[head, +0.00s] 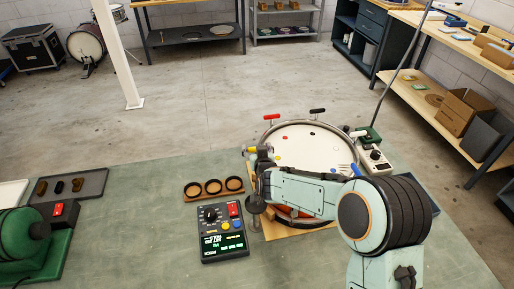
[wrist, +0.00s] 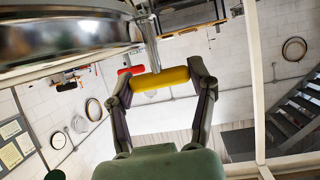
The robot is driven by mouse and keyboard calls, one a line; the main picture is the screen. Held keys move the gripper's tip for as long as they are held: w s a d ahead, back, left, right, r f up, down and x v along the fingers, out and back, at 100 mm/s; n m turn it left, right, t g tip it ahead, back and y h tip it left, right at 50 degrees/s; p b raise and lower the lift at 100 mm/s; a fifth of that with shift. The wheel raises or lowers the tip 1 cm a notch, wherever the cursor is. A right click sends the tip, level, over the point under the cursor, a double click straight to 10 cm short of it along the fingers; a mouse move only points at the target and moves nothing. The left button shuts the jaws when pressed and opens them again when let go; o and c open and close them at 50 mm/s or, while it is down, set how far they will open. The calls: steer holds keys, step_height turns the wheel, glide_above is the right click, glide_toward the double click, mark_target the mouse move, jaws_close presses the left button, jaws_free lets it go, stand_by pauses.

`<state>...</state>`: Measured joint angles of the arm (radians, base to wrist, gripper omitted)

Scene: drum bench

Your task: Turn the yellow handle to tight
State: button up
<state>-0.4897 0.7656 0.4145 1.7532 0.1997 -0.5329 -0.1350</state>
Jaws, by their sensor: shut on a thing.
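The drum (head: 305,146) lies flat on the bench, with its pale head facing up and T-handles around its rim. The yellow handle (wrist: 160,79) is a short bar on a metal rod at the drum's edge. In the head view, only a small part of the yellow handle (head: 251,149) shows at the drum's left side. My gripper (wrist: 162,82) is shut on the yellow handle, one finger at each end of the bar. In the head view my gripper (head: 262,155) partly hides the handle. I cannot read how tight it is.
A red handle (head: 271,117) and a black handle (head: 317,111) stand on the far rim. A black control box (head: 222,233) with a lit display and a wooden tray of three cups (head: 213,188) lie left of the drum.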

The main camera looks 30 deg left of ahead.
steer(key=m+t+h, duration=0.1)
steer(key=m+h, duration=0.2)
steer(key=m+t+h, duration=0.2)
steer(key=h, duration=0.1)
steer(key=shift+a+m, duration=0.15)
steer(key=shift+m, duration=0.25)
steer(key=m+h, duration=0.4)
steer(key=h, duration=0.1)
steer(key=shift+m+h, duration=0.4)
steer(key=o, duration=1.2)
steer(key=shift+c, duration=0.2)
steer(key=v, duration=1.2)
